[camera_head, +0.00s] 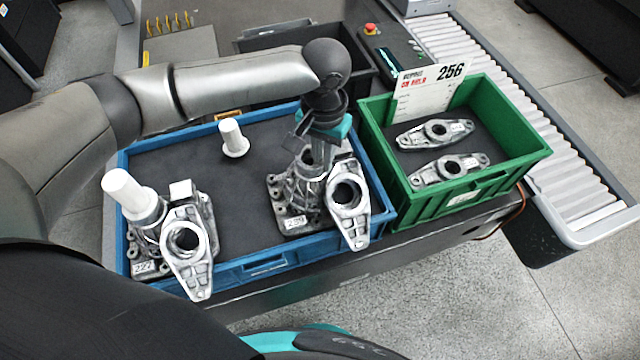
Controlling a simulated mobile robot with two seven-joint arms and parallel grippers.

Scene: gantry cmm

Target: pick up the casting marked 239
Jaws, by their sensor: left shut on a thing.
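The casting marked 239 (293,190) is a grey metal part with a ribbed body and a small white label on its base. It stands in the right part of a blue tray (230,272). My left gripper (312,145) points down over it and is shut on its upper part, which the gripper partly hides. I cannot tell whether the casting touches the tray floor. A flat lever-shaped part (361,226) with a round hole lies against its right side; I cannot tell whether they are joined. My right gripper is not in view.
A similar casting (203,212), labelled apparently 227, stands at the tray's left with a white cylinder (130,194) above it. Another white cylinder (233,138) stands behind. A green crate (430,208) with two flat castings and a 256 card (428,84) adjoins at right.

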